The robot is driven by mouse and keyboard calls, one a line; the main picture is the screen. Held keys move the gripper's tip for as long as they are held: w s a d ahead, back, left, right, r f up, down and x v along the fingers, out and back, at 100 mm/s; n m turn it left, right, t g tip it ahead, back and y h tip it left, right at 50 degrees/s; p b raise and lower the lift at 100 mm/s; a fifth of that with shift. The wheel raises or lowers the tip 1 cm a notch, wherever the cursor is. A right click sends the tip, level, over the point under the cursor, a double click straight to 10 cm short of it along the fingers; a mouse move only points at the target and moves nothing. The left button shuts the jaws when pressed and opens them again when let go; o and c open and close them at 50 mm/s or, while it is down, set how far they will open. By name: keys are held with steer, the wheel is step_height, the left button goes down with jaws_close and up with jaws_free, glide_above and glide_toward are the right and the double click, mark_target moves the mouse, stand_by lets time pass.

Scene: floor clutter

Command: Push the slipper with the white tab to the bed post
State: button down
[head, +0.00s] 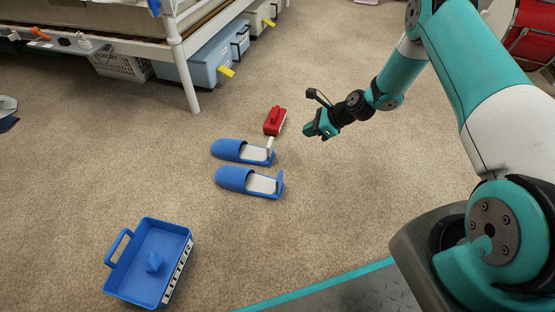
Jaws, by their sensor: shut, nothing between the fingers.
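Two blue slippers with pale insoles lie side by side on the carpet, toes to the left. The slipper with the white tab (240,152) is the farther one; its white tab stands up at the right end. The nearer slipper (248,182) has a blue tab. The bed post (185,75) is white and meets the floor up and left of the slippers. My gripper (308,131) is shut and empty, right of the slippers and above the carpet, apart from both.
A small red object (275,121) sits just beyond the white tab. A blue litter tray (141,292) lies at the front left. Blue bins (211,65) with yellow tags and a white basket (122,66) are under the bed. Carpet between slippers and post is clear.

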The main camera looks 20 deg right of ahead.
step_height(320, 180, down, 3)
steer(key=m+b, duration=0.1)
steer(key=b, duration=1)
glide_toward(271, 146)
steer(key=shift+d+x, duration=0.25)
steer(key=shift+x, duration=3.25)
steer(key=shift+f, duration=0.15)
steer(key=shift+p, duration=0.35)
